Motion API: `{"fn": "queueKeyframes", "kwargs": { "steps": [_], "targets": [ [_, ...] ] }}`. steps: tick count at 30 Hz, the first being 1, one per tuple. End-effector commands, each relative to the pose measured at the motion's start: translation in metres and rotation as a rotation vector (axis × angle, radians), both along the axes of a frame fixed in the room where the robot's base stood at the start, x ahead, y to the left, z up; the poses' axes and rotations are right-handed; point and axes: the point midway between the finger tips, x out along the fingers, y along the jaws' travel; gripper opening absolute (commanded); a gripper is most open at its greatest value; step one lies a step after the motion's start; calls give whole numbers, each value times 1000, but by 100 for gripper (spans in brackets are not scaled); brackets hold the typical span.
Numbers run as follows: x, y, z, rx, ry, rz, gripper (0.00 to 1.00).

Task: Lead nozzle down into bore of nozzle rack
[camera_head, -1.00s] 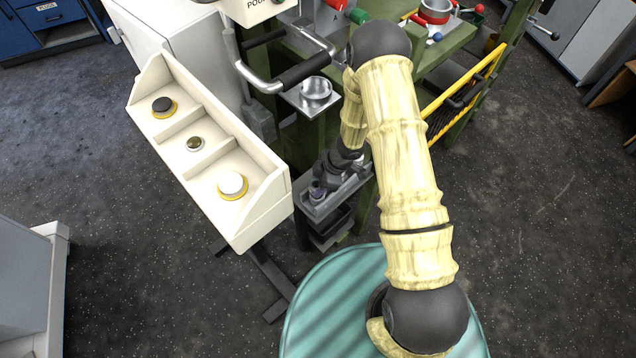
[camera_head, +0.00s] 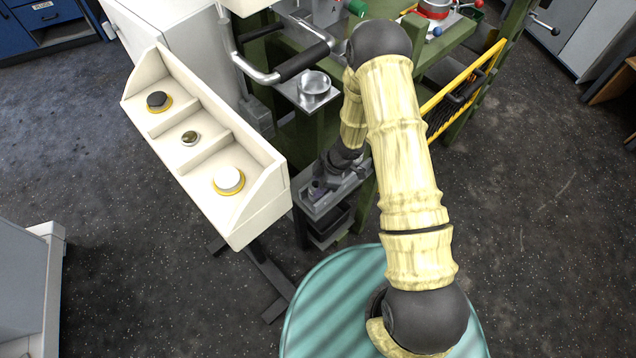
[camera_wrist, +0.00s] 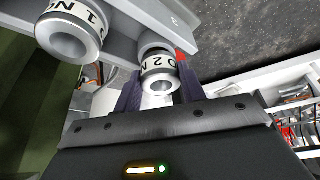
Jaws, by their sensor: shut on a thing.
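My gripper (camera_wrist: 160,88) is shut on a metal nozzle (camera_wrist: 160,84) with a white band marked with a 2. The nozzle sits between the two dark fingers, its open end facing the wrist camera. The grey nozzle rack (camera_wrist: 120,42) runs just behind it, and a round metal part (camera_wrist: 153,40) shows between nozzle and rack. I cannot tell whether the nozzle is inside a bore. In the head view the rack (camera_head: 313,208) is low beside the green frame, and my forearm and gripper partly cover it.
Another nozzle (camera_wrist: 72,32), its band marked with a 1, is at the rack left of the held one. In the head view, a cream button box (camera_head: 205,150) stands close left of the rack. A metal cup (camera_head: 314,83) on a small shelf and a bar handle (camera_head: 300,62) are above it.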

Motion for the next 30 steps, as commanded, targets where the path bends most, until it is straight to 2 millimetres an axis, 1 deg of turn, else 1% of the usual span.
{"fn": "queueKeyframes", "kwargs": {
  "steps": [7,20,21,24,30],
  "targets": [
    [0,1,-6,0,-1,2,15],
    [0,0,-6,0,-1,-1,15],
    [0,-1,-6,0,-1,-1,48],
    [0,-1,-6,0,-1,-1,65],
    [0,-1,-6,0,0,-3,65]
  ]
}}
